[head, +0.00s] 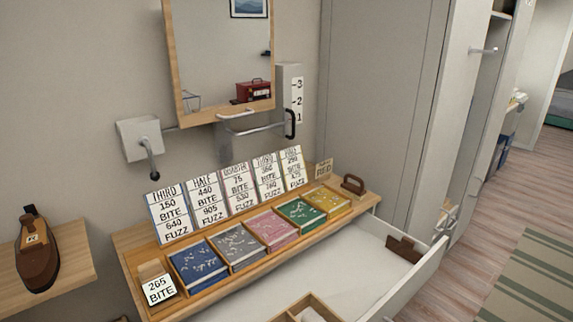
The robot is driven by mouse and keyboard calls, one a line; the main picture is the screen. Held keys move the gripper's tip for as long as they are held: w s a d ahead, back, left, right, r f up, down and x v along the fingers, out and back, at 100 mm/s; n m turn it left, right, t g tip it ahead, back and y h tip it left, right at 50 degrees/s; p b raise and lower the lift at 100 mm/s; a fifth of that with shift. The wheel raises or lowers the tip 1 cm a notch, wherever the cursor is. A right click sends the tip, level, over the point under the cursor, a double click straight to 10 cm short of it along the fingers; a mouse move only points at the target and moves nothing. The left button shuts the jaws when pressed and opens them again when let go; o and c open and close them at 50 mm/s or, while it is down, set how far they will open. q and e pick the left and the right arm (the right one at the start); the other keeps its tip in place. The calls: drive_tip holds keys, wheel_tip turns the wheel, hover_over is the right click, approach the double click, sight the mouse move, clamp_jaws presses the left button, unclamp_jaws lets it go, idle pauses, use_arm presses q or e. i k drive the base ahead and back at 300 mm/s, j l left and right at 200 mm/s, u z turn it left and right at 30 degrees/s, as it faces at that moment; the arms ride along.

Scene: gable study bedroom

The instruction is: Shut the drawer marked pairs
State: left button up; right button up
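A white drawer (345,258) stands open below the wooden desk top, at the lower right of the head view. Its far side wall and its front panel (420,275) show, and the near part is cut off by the bottom edge. No "pairs" marking is readable, so I cannot tell whether this is the drawer with that mark. A dark brown block (404,249) is at the drawer's far end, by the front panel. A wooden box (290,312) is partly visible at the bottom, in or over the drawer. Neither of my grippers is in view.
The desk top (130,245) carries a row of coloured compartments, several printed cards (203,203) and a brown block (353,184). A mirror (222,60) hangs above. A shelf (75,250) at left holds a brown boat-like object (37,256). Floor (490,235) at right is clear, with a striped rug.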

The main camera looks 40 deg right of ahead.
sight(349, 275)
drive_tip(key=z, duration=1.95)
